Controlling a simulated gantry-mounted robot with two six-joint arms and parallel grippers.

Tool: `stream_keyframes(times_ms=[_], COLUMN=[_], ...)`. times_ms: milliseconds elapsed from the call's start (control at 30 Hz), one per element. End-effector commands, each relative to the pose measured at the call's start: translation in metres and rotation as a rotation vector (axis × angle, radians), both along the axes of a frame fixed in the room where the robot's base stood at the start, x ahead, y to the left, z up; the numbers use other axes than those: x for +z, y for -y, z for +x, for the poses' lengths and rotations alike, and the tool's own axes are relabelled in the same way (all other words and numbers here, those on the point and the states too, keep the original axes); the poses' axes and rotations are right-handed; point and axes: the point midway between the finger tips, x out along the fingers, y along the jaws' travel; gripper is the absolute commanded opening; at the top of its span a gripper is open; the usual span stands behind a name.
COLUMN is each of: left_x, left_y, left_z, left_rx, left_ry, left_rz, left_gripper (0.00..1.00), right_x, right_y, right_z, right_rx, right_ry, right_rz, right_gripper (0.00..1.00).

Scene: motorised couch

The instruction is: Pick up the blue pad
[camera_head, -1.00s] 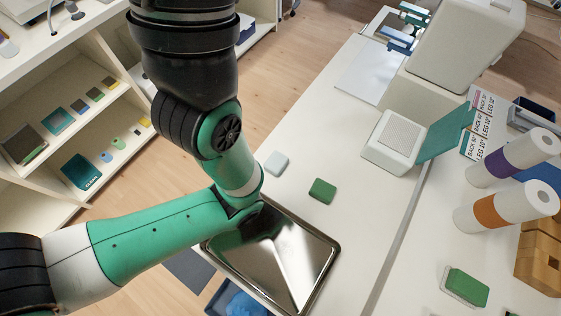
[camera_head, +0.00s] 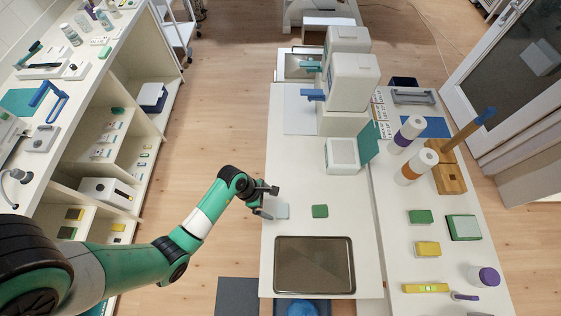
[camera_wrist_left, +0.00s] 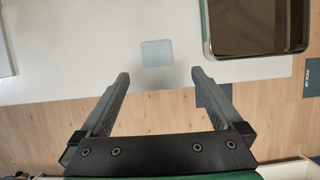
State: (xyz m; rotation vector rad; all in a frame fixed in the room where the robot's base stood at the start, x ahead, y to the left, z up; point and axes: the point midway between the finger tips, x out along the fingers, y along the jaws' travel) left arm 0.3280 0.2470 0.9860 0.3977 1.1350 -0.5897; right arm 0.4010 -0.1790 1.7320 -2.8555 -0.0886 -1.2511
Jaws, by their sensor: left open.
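The pale blue pad (camera_head: 282,211) lies flat on the white table near its left edge, just left of a green pad (camera_head: 320,211). My left gripper (camera_head: 270,201) is beside the blue pad on its left, at the table's edge. In the left wrist view the blue pad (camera_wrist_left: 156,53) lies just beyond the open, empty fingers (camera_wrist_left: 160,76), roughly centred between them. No contact with the pad shows. My right gripper is not in view.
A dark metal tray (camera_head: 314,238) lies on the table nearer the camera. A white box device (camera_head: 342,156) stands farther back, and paper rolls (camera_head: 415,166) stand to the right. Shelves (camera_head: 120,150) line the left, with open floor between.

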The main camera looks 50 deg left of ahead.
Motion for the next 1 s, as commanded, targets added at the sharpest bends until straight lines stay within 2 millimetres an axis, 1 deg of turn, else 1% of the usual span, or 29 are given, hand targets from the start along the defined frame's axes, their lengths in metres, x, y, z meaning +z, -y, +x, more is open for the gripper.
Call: stream_keyframes(times_ms=[33,167,267,500,600,800,867,1000], left_x=[0.011,0.01,0.004,-0.039,-0.049,-0.054,-0.062,-0.088], left_y=[-0.002,-0.005,-0.004,0.007,0.009,0.01,0.011,0.014], left_z=[-0.004,-0.004,-0.002,0.012,0.016,0.018,0.02,0.027], left_rx=[0.011,0.021,0.02,0.017,0.019,0.019,0.019,0.019], left_ry=[-0.007,-0.004,-0.003,-0.003,-0.001,0.0,0.0,0.0], left_rz=[-0.003,-0.003,-0.004,-0.004,-0.003,-0.003,-0.003,-0.003], left_gripper=[1.0,1.0,1.0,1.0,1.0,1.0,1.0,1.0], right_x=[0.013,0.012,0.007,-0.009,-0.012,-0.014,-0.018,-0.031], right_y=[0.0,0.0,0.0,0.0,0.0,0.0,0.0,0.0], right_z=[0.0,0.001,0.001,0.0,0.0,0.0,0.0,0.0], right_rx=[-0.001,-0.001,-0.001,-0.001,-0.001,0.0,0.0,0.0], right_ry=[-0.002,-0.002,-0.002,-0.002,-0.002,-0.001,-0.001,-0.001], right_rz=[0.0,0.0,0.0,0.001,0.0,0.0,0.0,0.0], right_gripper=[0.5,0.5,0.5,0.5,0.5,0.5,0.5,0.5])
